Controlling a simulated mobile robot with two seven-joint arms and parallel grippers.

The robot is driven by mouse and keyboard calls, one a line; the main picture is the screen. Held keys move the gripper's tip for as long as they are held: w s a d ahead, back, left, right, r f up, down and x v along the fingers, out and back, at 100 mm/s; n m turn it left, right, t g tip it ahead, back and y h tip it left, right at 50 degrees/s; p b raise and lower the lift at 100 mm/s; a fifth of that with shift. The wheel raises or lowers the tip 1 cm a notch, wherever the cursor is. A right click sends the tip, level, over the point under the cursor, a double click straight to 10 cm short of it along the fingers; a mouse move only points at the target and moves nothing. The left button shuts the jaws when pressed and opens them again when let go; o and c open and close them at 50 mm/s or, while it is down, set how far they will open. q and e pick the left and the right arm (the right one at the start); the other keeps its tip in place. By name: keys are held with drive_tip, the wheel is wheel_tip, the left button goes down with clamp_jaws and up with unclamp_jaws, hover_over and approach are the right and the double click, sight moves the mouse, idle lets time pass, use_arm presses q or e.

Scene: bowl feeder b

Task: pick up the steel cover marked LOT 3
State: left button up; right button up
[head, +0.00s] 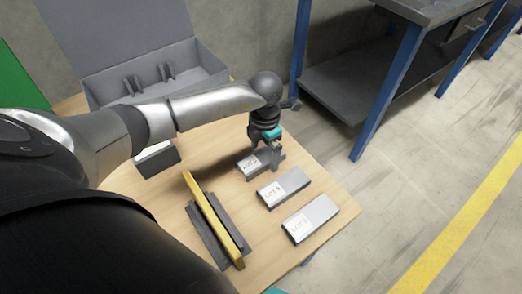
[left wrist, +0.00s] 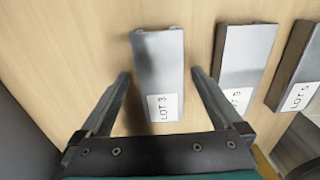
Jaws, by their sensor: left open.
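The steel cover whose label appears to read LOT 3 (left wrist: 157,65) is a grey slab with a white label, flat on the wooden table. It is also the farthest of the row in the head view (head: 254,162), partly hidden by my gripper. My left gripper (head: 270,158) is open and points down over it. In the left wrist view the open fingers (left wrist: 160,74) lie on either side of the cover, with nothing gripped. I cannot tell how far above the table the fingertips are. My right gripper is not in view.
Two similar covers, one with a hard-to-read digit (head: 284,187) and one marked LOT 5 (head: 311,219), lie nearer in the row. A yellow bar on a dark grey holder (head: 214,220) stands left. A grey open box (head: 200,67) is at the back. Bare table (head: 180,178) separates them.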

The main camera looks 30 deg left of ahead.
use_arm(q)
drive_tip(key=shift+f, duration=0.2)
drive_tip(key=shift+r, duration=0.1)
clamp_jaws()
idle(0.7)
